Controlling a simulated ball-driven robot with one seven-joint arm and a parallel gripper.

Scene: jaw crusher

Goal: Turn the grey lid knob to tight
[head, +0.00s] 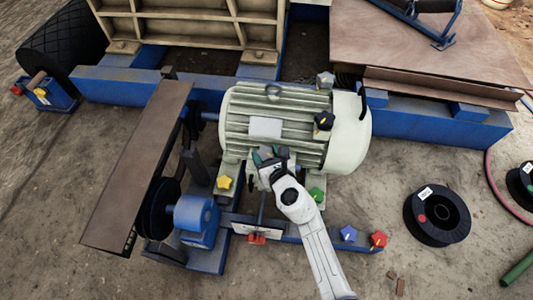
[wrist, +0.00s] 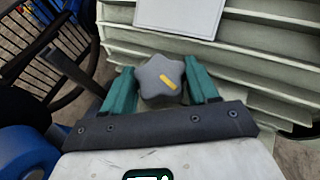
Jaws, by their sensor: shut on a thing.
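A grey star-shaped knob (wrist: 158,80) with a yellow stripe sits between the two green fingers of my gripper (wrist: 160,86) in the wrist view. The fingers are shut on its sides. The stripe slants from upper left to lower right. A pale lid plate (wrist: 180,15) lies just beyond the knob. In the head view my gripper (head: 270,154) is at the front of the ribbed motor (head: 240,110), just below the pale box lid (head: 265,128). The held knob is mostly hidden there by my gripper. Any tight marking cannot be made out.
Another grey knob (head: 325,79) and a black knob (head: 324,120) are on the motor. Yellow (head: 224,183), green (head: 317,194), blue (head: 348,233) and red (head: 378,240) knobs sit around its base. A belt guard (head: 140,160) stands left. Black spools lie right on open ground.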

